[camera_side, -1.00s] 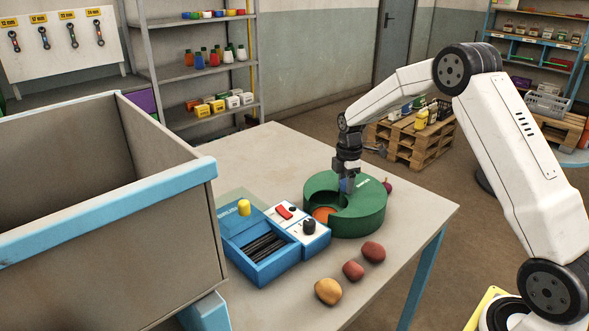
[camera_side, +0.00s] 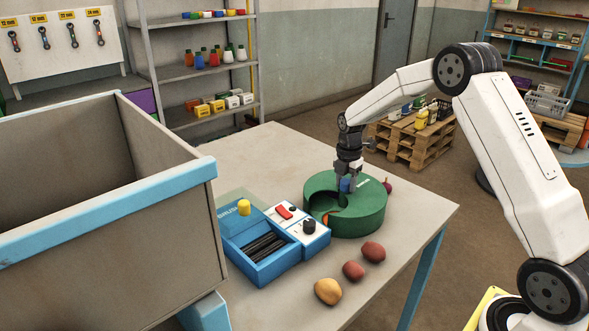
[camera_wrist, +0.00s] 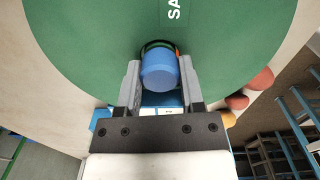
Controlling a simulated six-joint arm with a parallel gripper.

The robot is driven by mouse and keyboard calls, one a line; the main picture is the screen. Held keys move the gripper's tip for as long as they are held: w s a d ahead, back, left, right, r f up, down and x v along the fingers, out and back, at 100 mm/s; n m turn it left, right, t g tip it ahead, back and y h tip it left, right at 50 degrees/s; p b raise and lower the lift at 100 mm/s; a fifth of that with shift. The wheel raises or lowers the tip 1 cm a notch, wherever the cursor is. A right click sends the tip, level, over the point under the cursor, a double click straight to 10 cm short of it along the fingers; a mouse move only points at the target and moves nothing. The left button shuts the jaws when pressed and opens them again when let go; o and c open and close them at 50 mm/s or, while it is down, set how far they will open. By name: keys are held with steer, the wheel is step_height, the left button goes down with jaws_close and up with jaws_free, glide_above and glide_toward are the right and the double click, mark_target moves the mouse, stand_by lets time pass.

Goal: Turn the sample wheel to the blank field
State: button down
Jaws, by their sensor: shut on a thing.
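The sample wheel's round green housing (camera_side: 362,212) sits on the table, with pale lettering on top. A notch in its left side shows a mostly dark green field (camera_side: 322,205) and a small orange patch (camera_side: 326,218). A blue knob (camera_side: 346,185) stands up from the wheel; it also fills the middle of the wrist view (camera_wrist: 158,72). My gripper (camera_side: 346,182) points down over the wheel, its two fingers (camera_wrist: 159,75) shut on either side of the knob. A thin orange edge shows beside the knob in the wrist view. The rest of the wheel is hidden under the housing.
A blue device (camera_side: 262,245) with a slotted tray, yellow knob and red switch stands close left of the wheel. Several round fruits or vegetables (camera_side: 353,271) lie in front, and a dark red one behind. A large grey bin (camera_side: 110,230) is at left.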

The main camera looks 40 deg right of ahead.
steer(key=shift+n, duration=5)
steer(key=shift+c, duration=1.1)
jaws_free()
steer(key=shift+r, duration=3.95)
